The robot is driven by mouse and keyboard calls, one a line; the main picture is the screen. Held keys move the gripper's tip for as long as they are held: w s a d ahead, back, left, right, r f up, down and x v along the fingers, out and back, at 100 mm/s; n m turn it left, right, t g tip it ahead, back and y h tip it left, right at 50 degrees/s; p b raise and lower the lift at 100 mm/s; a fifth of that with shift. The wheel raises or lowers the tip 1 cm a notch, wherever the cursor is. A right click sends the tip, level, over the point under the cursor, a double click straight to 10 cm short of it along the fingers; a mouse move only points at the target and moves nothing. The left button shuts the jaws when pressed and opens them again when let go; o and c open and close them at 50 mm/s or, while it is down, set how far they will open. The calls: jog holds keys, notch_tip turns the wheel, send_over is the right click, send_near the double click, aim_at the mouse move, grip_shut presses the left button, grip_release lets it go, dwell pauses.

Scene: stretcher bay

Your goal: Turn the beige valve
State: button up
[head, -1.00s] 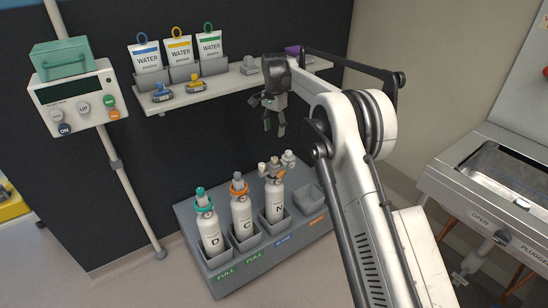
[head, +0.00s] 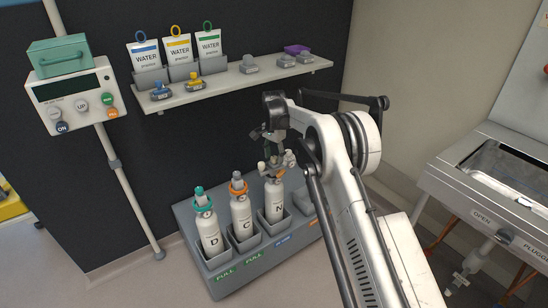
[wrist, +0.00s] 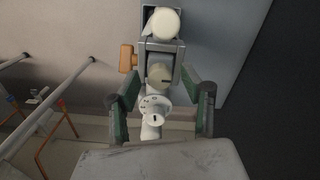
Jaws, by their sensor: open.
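The beige valve is a round knob with a dark mark, in the wrist view (wrist: 160,76), on a grey bracketed fitting. In the head view the fitting tops the white bottle marked N (head: 276,205), where my gripper partly hides it. My gripper (head: 270,152) is just above that fitting. In the wrist view its two green-and-black fingers (wrist: 160,100) are apart, one each side of the knob's line. The knob appears between and beyond the fingertips; I cannot tell whether they touch it.
An orange-brown handle (wrist: 128,58) sticks out left of the knob in the wrist view. Bottles D (head: 209,230) and C (head: 241,215) stand to the left in the grey rack (head: 205,275). A shelf (head: 225,82) with water pouches runs above.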

jog(key=shift+f, duration=0.1)
grip_shut()
